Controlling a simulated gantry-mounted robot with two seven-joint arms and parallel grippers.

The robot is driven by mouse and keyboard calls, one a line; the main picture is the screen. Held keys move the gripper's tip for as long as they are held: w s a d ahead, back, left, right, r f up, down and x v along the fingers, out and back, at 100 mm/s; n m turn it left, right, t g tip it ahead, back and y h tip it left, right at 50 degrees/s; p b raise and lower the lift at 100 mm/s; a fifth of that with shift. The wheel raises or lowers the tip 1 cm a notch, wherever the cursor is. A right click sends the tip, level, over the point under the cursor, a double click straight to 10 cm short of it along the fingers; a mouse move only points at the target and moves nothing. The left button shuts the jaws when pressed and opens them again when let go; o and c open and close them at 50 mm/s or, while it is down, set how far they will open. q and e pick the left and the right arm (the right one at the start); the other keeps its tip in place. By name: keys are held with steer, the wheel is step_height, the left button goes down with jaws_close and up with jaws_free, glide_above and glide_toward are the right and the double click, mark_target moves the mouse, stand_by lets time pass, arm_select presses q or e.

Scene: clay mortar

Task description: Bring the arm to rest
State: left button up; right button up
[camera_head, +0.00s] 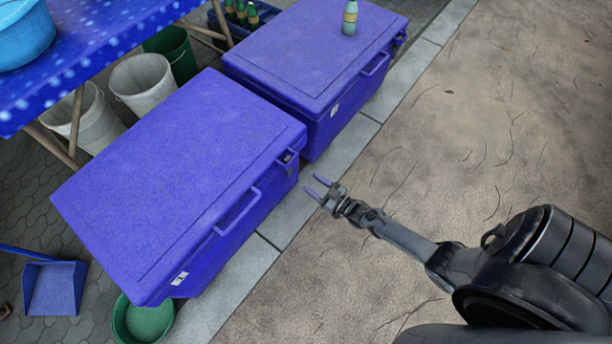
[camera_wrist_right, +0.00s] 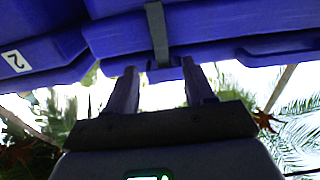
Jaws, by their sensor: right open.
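My right gripper (camera_head: 317,187) is out over the paved edge strip, just right of the near blue cooler box in the head view. Some space shows between the gripper and the boxes in the head view. My right arm (camera_head: 400,236) reaches in from the lower right. My left gripper does not show in either view.
A near blue cooler (camera_head: 165,180) and a far blue cooler (camera_head: 300,50) stand closed, with a bottle (camera_head: 350,18) upright on the far one. Buckets (camera_head: 143,85), a green basin (camera_head: 143,322) and a blue dustpan (camera_head: 54,288) lie left. Bare ground (camera_head: 500,110) is open at right.

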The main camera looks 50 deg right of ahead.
steer(key=shift+s, duration=0.5)
